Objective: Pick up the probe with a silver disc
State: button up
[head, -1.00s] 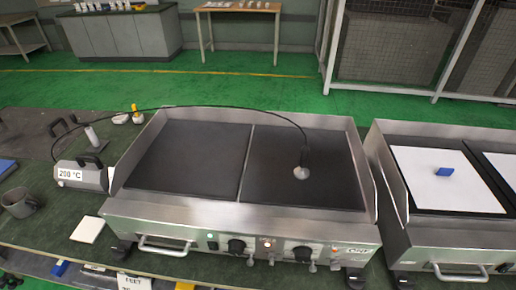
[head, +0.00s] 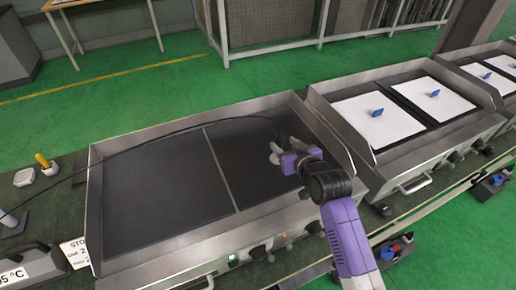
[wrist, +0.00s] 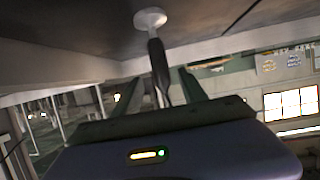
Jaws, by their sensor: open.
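The probe (wrist: 157,62) has a dark handle and a round silver disc (wrist: 150,18) at its end. In the wrist view the disc is against or close to the dark griddle plate, and the handle runs down between my gripper's two fingers (wrist: 156,88). The fingers are apart, with gaps beside the handle. In the head view my gripper (head: 276,154) is low over the right half of the griddle (head: 168,190), at the probe. My purple wrist and fingers hide most of the probe there. A black cable (head: 165,133) arcs back across the griddle.
The griddle's raised steel side wall (head: 325,135) stands close to the right of my gripper. A second griddle with white sheets (head: 378,120) and blue handles is farther right. A temperature display box (head: 20,272) sits at the lower left. The griddle's left half is clear.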

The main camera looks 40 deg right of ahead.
aim_at(281, 142)
jog(key=x, duration=0.3)
jog(key=shift+w+a+r, duration=0.1)
jog(key=shift+w+r, duration=0.05)
jog(key=shift+w, duration=0.1)
jog(key=shift+p+x, duration=0.55)
jog(key=shift+x, duration=1.6)
jog(key=shift+c, duration=0.4)
grip_shut()
